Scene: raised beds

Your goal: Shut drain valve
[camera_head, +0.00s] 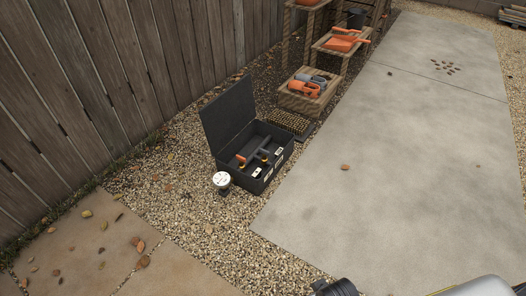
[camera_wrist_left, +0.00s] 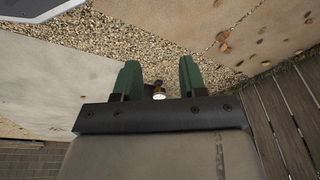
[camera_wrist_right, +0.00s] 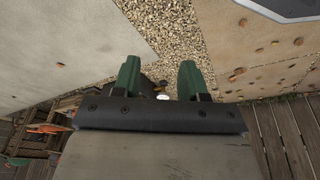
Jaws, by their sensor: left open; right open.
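An open black box (camera_head: 262,178) with its lid raised stands on the gravel beside the concrete slab in the head view. Inside are dark fittings with an orange handle (camera_head: 241,158) and a yellowish part; I cannot tell which is the drain valve or how its handle is set. A round white-topped gauge-like thing (camera_head: 222,180) stands at the box's near left corner. My left gripper (camera_wrist_left: 158,75) is open and empty. My right gripper (camera_wrist_right: 158,75) is open and empty. The white disc shows small beyond the fingers in the left wrist view (camera_wrist_left: 159,96) and right wrist view (camera_wrist_right: 163,97).
A wooden fence (camera_head: 130,75) runs along the left. A wooden shelf (camera_head: 310,100) with orange tools stands behind the box, with a brown brush mat (camera_head: 290,122) between. The concrete slab (camera_head: 400,150) on the right is clear apart from a few leaves.

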